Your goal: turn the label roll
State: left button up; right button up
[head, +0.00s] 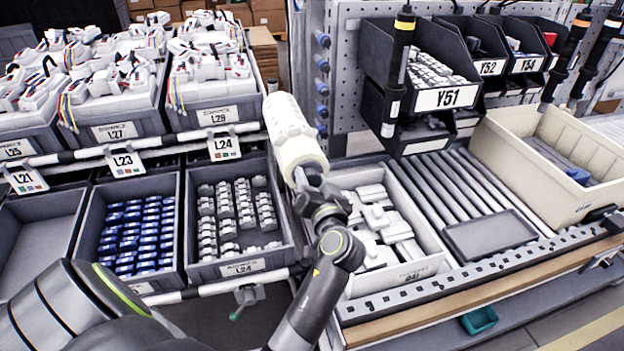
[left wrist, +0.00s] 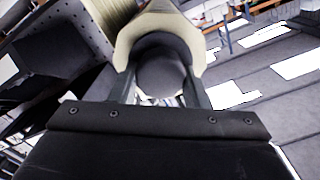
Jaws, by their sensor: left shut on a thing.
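The label roll (head: 292,128) is a thick cream-white cylinder in the middle of the head view, held up in the air and tilted, its far end up and to the left. My left gripper (head: 309,178) is shut on its near, lower end. In the left wrist view, the roll (left wrist: 128,45) shows a pale rim around a dark round core, with the fingers of my left gripper (left wrist: 162,88) on both sides. The roll's far end is cut off there. Its underside is hidden in the head view. I do not see my right gripper.
Grey bins on racks stand at left, including one of blue parts (head: 138,235) and one of pale parts (head: 236,222). A white-parts tray (head: 425,268) sits right of my left arm. Screwdrivers (head: 398,75) hang before the black Y51 bin (head: 446,97). A beige crate (head: 548,190) stands at right.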

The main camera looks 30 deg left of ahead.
pick_arm(q)
jog(key=shift+w+d+r+m+p, duration=0.1)
jog(key=shift+m+p, duration=0.3)
jog(key=shift+m, duration=0.85)
jog(key=shift+r+m+p, duration=0.1)
jog(key=shift+m+p, duration=0.25)
jog(key=shift+m, duration=0.9)
jog(key=shift+f+m+p, duration=0.1)
jog(key=shift+m+p, duration=0.65)
jog(key=shift+m, duration=1.55)
jog(key=o, duration=1)
jog(key=shift+w+f, duration=0.1)
jog(key=shift+f, duration=0.1)
